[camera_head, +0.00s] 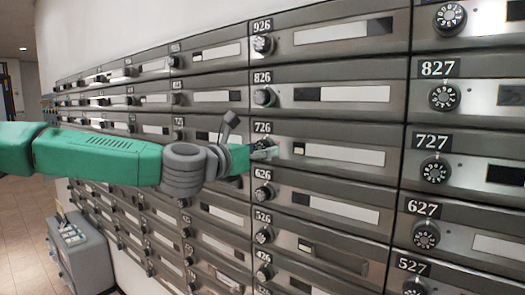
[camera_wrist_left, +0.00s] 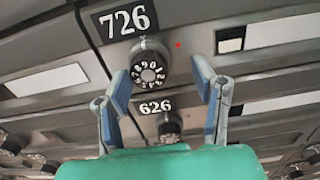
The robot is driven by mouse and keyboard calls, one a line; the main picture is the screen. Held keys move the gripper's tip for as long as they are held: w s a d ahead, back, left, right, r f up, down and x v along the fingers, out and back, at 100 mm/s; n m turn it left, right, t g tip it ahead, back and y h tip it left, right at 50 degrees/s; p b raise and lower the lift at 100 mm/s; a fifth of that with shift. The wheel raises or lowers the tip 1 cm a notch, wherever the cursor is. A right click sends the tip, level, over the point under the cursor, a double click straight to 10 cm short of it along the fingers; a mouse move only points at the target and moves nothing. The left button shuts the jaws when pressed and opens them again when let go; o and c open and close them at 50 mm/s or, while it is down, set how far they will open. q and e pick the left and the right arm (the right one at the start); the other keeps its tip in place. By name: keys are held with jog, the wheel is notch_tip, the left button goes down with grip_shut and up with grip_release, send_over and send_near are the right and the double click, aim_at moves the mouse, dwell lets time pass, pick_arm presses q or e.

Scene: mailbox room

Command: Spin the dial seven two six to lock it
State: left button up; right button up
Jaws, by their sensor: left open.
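The 726 dial is a dark round knob with a white-numbered face. It sits under the 726 label in the left wrist view (camera_wrist_left: 149,70). In the head view the dial (camera_head: 264,143) is partly hidden by my left gripper (camera_head: 257,154). In the left wrist view the open left gripper (camera_wrist_left: 160,72) has one blue-padded finger on each side of the dial. A gap shows between the dial and the right finger; the left finger looks close to it, but I cannot tell if it touches. My right gripper is not in view.
The 626 dial (camera_wrist_left: 168,127) lies just below, near the fingers. The 826 dial (camera_head: 264,96) is above and the 727 dial (camera_head: 435,169) is to the right. A grey machine (camera_head: 82,250) stands on the floor at lower left.

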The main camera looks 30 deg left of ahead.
pick_arm(q)
jog(key=shift+w+a+f, duration=0.15)
jog(key=shift+w+a, duration=0.15)
jog(key=shift+a, duration=0.25)
jog(key=shift+w+a+f, duration=0.1)
jog(key=shift+w+a, duration=0.15)
jog(key=shift+a, duration=0.25)
jog(key=c, duration=0.5)
jog(key=shift+d, duration=0.25)
jog(key=c, duration=0.6)
jog(key=shift+d+r, duration=0.1)
jog(key=shift+r, duration=0.1)
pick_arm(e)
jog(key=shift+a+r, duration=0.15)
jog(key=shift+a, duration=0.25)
pick_arm(q)
jog(key=shift+d, duration=0.1)
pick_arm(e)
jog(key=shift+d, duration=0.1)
